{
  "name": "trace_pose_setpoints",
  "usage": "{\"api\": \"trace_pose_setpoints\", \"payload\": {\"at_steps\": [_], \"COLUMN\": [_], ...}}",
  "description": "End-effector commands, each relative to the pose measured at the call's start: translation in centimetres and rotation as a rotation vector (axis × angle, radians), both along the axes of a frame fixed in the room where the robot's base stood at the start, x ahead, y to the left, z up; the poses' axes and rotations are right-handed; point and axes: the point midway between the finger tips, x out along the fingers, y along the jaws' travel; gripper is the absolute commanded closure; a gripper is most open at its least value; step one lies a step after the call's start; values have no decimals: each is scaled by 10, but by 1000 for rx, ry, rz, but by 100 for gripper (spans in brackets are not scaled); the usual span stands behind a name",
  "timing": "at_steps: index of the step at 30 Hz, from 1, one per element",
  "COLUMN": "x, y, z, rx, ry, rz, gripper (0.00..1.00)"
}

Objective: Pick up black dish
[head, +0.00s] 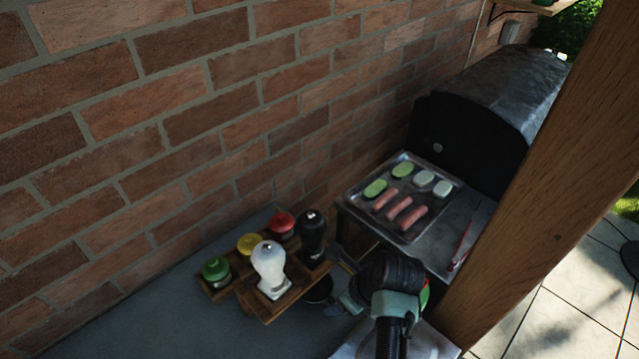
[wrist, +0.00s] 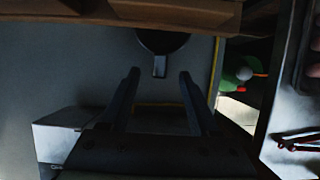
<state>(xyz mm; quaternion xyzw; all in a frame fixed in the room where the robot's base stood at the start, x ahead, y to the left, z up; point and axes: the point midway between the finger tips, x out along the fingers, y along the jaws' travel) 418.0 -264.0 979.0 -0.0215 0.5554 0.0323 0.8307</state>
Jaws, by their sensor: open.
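The black dish (wrist: 165,42) is at the top of the wrist view, round and dark with a short handle pointing toward my gripper (wrist: 159,76). Its far part is hidden by the wooden rack. In the head view the dish (head: 318,290) shows as a small dark round shape beside the rack. My gripper is open, its two fingers pointing at the dish. The handle appears between the fingertips in the wrist view; I cannot tell whether the fingers are at its height. Nothing is held.
A wooden rack (head: 247,297) holds a white shaker (head: 270,265), a black mill (head: 312,232) and red, yellow and green-lidded jars. A metal tray (head: 428,232) with sausages and vegetable slices is beside the grill (head: 490,105). A wooden post (head: 545,180) stands right. A white box (wrist: 62,135) is lower left.

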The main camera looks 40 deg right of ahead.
Motion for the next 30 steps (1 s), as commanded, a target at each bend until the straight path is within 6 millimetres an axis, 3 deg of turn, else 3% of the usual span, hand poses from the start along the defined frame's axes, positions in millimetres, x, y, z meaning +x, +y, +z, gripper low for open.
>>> {"api": "trace_pose_setpoints", "payload": {"at_steps": [9, 20, 30], "x": [17, 20, 20], "y": [2, 2, 2], "z": [-35, -41, -41], "rx": [2, 0, 0], "ry": [2, 0, 0], "rz": [1, 1, 1], "gripper": [38, 38, 99]}}
